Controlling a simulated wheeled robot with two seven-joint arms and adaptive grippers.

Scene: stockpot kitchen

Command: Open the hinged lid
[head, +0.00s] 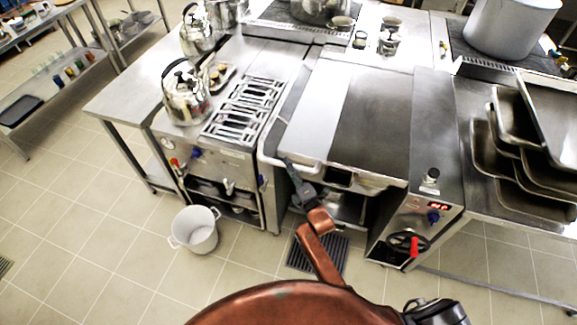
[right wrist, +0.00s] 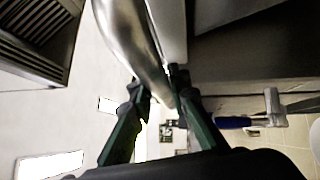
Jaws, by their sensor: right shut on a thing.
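The hinged lid (head: 372,112) is a broad flat steel panel on the tilting pan unit in the middle of the head view. It lies level and looks closed. A rounded metal bar handle (right wrist: 130,45) runs between my fingers in the right wrist view. My right gripper (head: 287,163) is at the front left corner of the lid unit in the head view. In the right wrist view the right gripper (right wrist: 160,92) is shut on the handle. The fingers hide part of the bar. My left gripper is not in view.
A control column with a red-handled wheel (head: 408,245) stands right of the lid. Stacked steel pans (head: 525,150) lie farther right. A burner range with a kettle (head: 186,95) is at left. A white pot (head: 195,230) stands on the floor, with clear tiles around it.

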